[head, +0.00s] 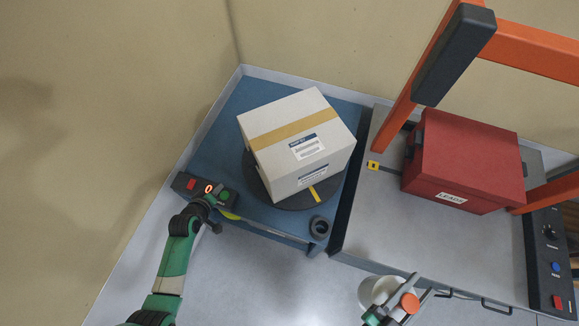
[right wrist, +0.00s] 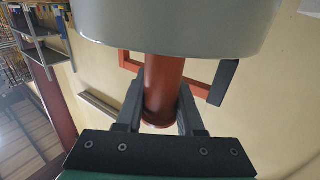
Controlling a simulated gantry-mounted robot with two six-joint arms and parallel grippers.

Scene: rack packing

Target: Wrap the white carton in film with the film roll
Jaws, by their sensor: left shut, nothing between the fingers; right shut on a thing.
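The white carton (head: 288,140) with a tan tape strip and labels sits on a dark round turntable (head: 289,199) on the blue machine. No film shows on its visible faces. My left gripper (head: 213,198) is shut and empty at the small control box (head: 188,184), close to its green button (head: 225,195); I cannot tell whether it touches. My right gripper (head: 396,305) is shut on the red-brown handle (right wrist: 163,88) of the pale film roll (head: 374,289). The roll also shows large in the right wrist view (right wrist: 180,30), beyond the fingers.
The control box also has a red button (head: 191,184) and a glowing orange ring (head: 208,188). A dark ring (head: 320,227) lies at the blue machine's front corner. A red box marked LEADS (head: 465,165) stands under an orange frame (head: 534,51) on the right bench, near a control panel (head: 550,255).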

